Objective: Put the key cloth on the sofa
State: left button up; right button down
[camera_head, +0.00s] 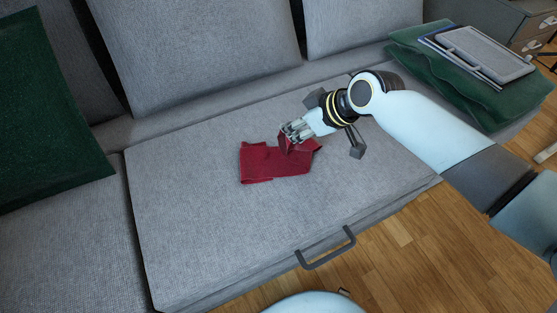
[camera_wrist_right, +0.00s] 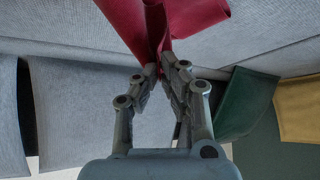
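The key cloth is a dark red cloth (camera_head: 262,164) lying partly spread on the grey sofa seat (camera_head: 200,220) in the head view. Its right part is lifted up to my right gripper (camera_head: 297,131). In the right wrist view the red cloth (camera_wrist_right: 190,14) hangs between the fingertips of my right gripper (camera_wrist_right: 163,68), which are closed together on a fold of it. My left gripper does not show in either view.
A dark green cushion (camera_head: 50,110) stands at the left. At the back right, a green cushion (camera_head: 505,100) carries a grey tablet-like object (camera_head: 488,52). A dark handle (camera_head: 326,250) sticks out from the seat's front edge. The seat around the cloth is clear.

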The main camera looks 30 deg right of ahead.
jog(key=f, duration=0.1)
jog(key=w+f+b, duration=0.1)
jog(key=f, duration=0.1)
jog(key=a+f+b, duration=0.1)
jog(key=shift+w+a+f, duration=0.1)
jog(key=shift+w+f, duration=0.4)
jog(key=shift+f, duration=0.2)
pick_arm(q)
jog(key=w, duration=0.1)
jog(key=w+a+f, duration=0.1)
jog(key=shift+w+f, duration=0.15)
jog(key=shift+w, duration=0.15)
pick_arm(e)
jog(key=c, duration=0.8)
grip_release()
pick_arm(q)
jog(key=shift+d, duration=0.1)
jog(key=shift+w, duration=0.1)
pick_arm(e)
jog(key=shift+r, duration=0.15)
